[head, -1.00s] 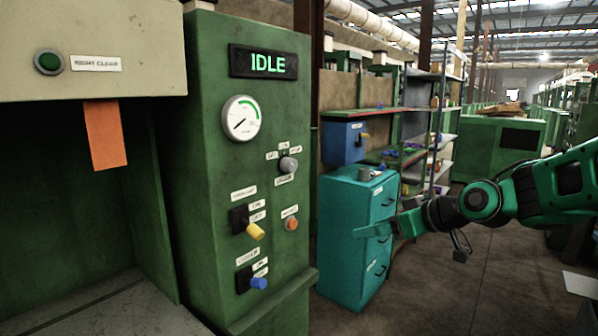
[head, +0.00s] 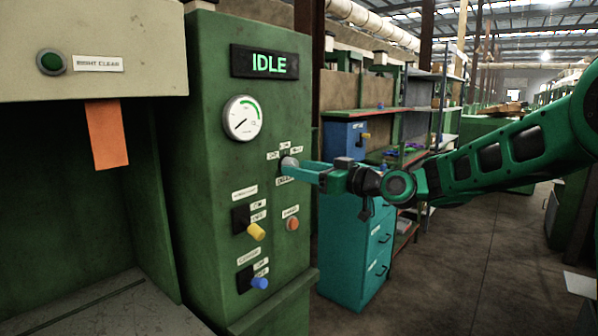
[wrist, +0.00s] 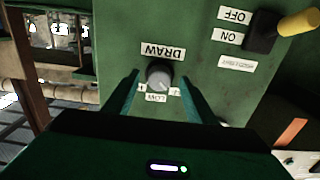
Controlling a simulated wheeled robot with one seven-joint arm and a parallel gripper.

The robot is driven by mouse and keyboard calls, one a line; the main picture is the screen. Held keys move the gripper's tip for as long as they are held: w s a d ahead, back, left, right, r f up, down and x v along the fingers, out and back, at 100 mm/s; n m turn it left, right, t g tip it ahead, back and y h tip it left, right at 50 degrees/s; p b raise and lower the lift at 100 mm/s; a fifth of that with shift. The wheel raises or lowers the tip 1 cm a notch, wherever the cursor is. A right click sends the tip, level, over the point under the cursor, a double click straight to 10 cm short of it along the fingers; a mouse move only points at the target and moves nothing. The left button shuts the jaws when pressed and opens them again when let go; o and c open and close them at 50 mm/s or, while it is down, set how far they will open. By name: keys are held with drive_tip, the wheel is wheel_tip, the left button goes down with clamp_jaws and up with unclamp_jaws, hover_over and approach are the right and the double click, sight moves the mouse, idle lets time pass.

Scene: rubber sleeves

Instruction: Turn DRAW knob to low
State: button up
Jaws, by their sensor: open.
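The DRAW knob (wrist: 159,74) is a round grey knob on the green panel, with its DRAW label and a LOW label (wrist: 156,97) readable upside down in the wrist view. In the head view the knob (head: 288,162) is partly hidden by my gripper (head: 292,168). My gripper (wrist: 159,78) is open, with one finger on each side of the knob and a small gap showing on both sides. The exact setting the knob's mark points to is too small to tell.
The panel (head: 190,200) also carries an IDLE display (head: 264,63), a gauge (head: 243,119), a yellow switch (head: 256,232), a blue switch (head: 259,283) and an orange button (head: 292,224). A teal cabinet (head: 345,240) stands to the right, below my arm.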

drive_tip(key=shift+x, duration=1.1)
